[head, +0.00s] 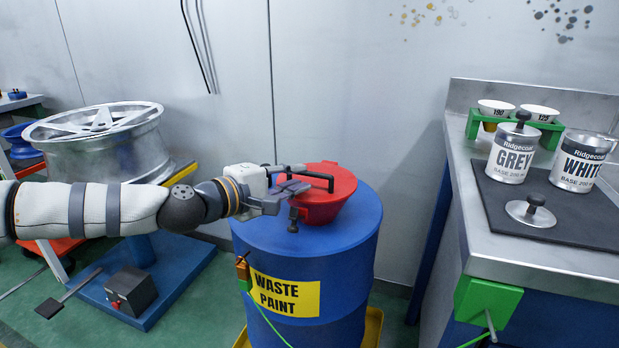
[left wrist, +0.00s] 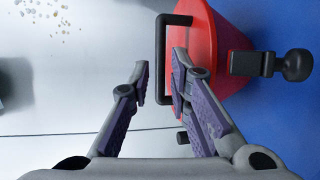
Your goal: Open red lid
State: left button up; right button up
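The red lid (head: 322,205) sits closed on top of the blue waste paint drum (head: 345,262). It also shows in the left wrist view (left wrist: 225,55). Its black bar handle (head: 322,177) stands out from the lid, and in the left wrist view the handle (left wrist: 161,60) appears in the gap between my fingers. My left gripper (head: 291,178) is open beside the handle, its fingers (left wrist: 160,78) apart. I cannot tell whether either finger touches the handle. A dark knob on a short bracket (left wrist: 296,65) juts from the lid's edge. My right gripper is not in view.
A metal wheel (head: 105,145) stands on a blue stand at left. At right, a bench (head: 545,262) holds the grey paint can (head: 511,155), the white paint can (head: 580,162), a loose lid (head: 530,213) and a green cup rack (head: 548,130). A wall is behind the drum.

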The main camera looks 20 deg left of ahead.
aim_at(308, 175)
pick_arm(q)
jog(key=x, duration=0.4)
jog(key=shift+w+d+f, duration=0.15)
jog(key=shift+w, duration=0.2)
grip_shut()
